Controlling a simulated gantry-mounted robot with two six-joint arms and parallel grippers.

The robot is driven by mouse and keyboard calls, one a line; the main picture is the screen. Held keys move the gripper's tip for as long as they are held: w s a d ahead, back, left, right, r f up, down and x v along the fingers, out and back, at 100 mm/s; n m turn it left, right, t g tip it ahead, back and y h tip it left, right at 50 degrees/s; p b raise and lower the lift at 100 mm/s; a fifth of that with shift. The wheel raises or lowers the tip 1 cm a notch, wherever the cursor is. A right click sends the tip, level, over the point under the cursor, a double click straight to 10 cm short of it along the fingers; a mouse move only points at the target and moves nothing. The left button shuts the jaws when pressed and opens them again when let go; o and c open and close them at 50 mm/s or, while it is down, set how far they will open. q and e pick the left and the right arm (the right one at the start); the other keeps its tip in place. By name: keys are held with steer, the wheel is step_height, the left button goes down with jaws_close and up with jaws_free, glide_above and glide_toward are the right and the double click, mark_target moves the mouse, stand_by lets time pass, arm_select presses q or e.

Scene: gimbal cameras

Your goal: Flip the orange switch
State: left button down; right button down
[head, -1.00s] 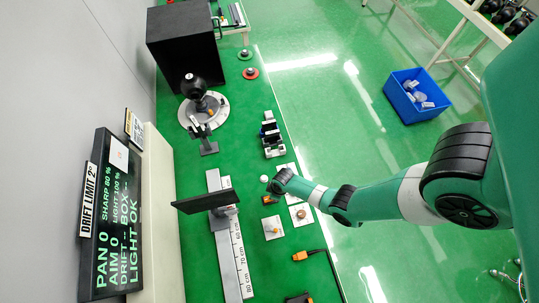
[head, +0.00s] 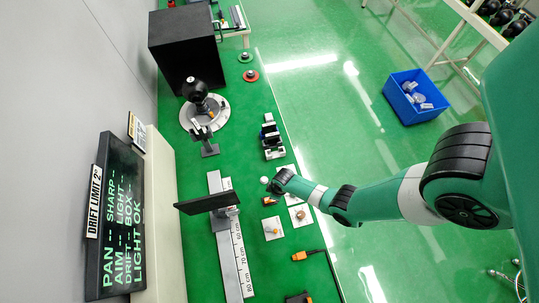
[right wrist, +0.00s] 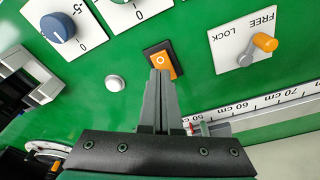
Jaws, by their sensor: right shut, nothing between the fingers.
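The orange switch (right wrist: 165,62) is a rocker in a black frame on the green bench, with a white mark on its face. In the head view, the switch (head: 269,201) shows small beside my right gripper (head: 275,186). In the right wrist view, my right gripper (right wrist: 160,75) is shut and empty. Its fingertips overlap the near end of the rocker and hide part of it; whether they touch it is unclear. My left gripper is not in view.
A FREE/LOCK plate (right wrist: 235,47) with an orange lever lies right of the switch. A blue knob (right wrist: 58,27) and a silver button (right wrist: 115,82) are to its left. A ruler rail (right wrist: 260,108) and a black panel (head: 207,202) are close by. A display (head: 120,215) reads LIGHT OK.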

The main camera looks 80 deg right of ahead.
step_height(320, 180, up, 4)
steer(key=p, duration=0.3)
steer(key=shift+r, duration=0.1)
stand_by(0.4)
